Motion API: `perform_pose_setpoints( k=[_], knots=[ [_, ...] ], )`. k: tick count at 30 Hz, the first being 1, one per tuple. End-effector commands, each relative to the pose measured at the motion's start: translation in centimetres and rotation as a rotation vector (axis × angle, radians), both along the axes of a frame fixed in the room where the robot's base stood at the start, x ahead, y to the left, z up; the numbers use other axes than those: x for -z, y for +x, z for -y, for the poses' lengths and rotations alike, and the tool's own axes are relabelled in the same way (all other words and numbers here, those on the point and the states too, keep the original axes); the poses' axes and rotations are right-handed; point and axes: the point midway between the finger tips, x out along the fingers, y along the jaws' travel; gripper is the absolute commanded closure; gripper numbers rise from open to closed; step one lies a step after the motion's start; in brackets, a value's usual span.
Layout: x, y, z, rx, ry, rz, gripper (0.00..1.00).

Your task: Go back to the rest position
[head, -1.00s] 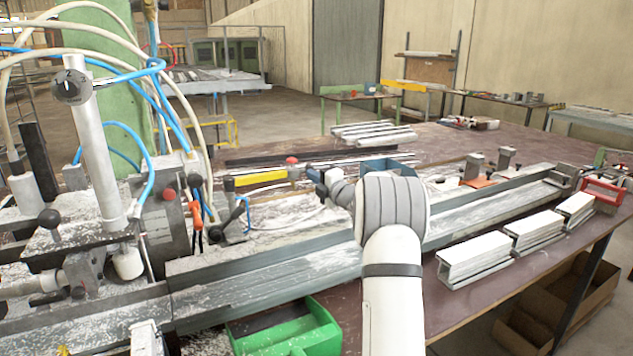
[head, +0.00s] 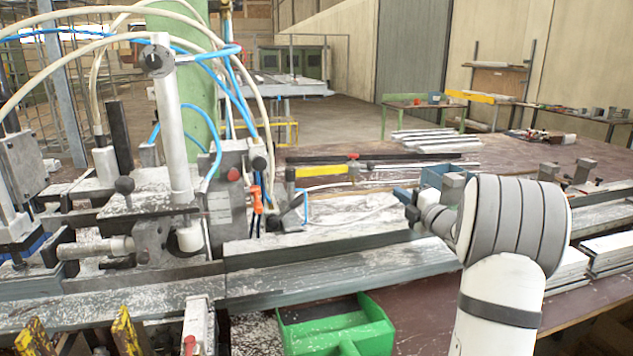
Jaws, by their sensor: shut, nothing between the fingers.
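My arm rises from the bottom right of the head view, with a large grey ribbed joint. My gripper (head: 408,200) is at the small blue-and-grey end of the wrist, left of that joint. It looks shut and empty, held over the bench near the long metal rail (head: 350,276); the fingers are small and partly hidden. The clamp machine (head: 180,190), with its upright cylinder and blue and white hoses, stands to the left, apart from my gripper.
A green bin (head: 345,340) sits below the front of the rail. A blue box (head: 436,172) is just behind my wrist. White profiles (head: 600,252) lie right of my arm, and more profiles (head: 435,140) lie farther back. Yellow-black posts (head: 126,330) stand at front left.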

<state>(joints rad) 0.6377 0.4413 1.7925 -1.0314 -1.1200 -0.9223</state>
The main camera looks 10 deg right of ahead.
Motion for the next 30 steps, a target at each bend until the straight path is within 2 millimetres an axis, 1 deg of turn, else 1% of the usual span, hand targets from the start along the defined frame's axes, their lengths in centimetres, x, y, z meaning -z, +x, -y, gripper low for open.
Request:
perform_pose_setpoints(
  k=[2, 5, 8, 11, 14, 17, 20, 21, 23, 24, 26, 27, 30],
  knots=[
    [-0.5, 0.1, -0.3, 0.010, 0.011, -0.008, 1.00],
    [-1.8, 0.2, -1.2, 0.063, 0.063, -0.051, 1.00],
    [-3.6, -0.2, -2.8, 0.164, 0.171, -0.135, 1.00],
    [-4.9, -1.7, -4.7, 0.293, 0.326, -0.244, 1.00],
    [-5.2, -4.3, -6.9, 0.422, 0.494, -0.362, 1.00],
    [-4.8, -7.9, -9.3, 0.549, 0.666, -0.485, 1.00],
    [-3.9, -12.4, -12.2, 0.674, 0.835, -0.618, 1.00],
    [-3.5, -14.4, -13.5, 0.725, 0.901, -0.675, 1.00],
    [-2.7, -17.7, -15.4, 0.800, 0.994, -0.764, 1.00],
    [-2.2, -20.0, -16.8, 0.852, 1.054, -0.824, 1.00],
    [-1.4, -23.6, -18.8, 0.927, 1.133, -0.916, 1.00],
    [-1.0, -25.9, -20.1, 0.975, 1.180, -0.976, 1.00],
    [0.0, -30.9, -22.8, 1.083, 1.263, -1.109, 1.00]
  ],
)
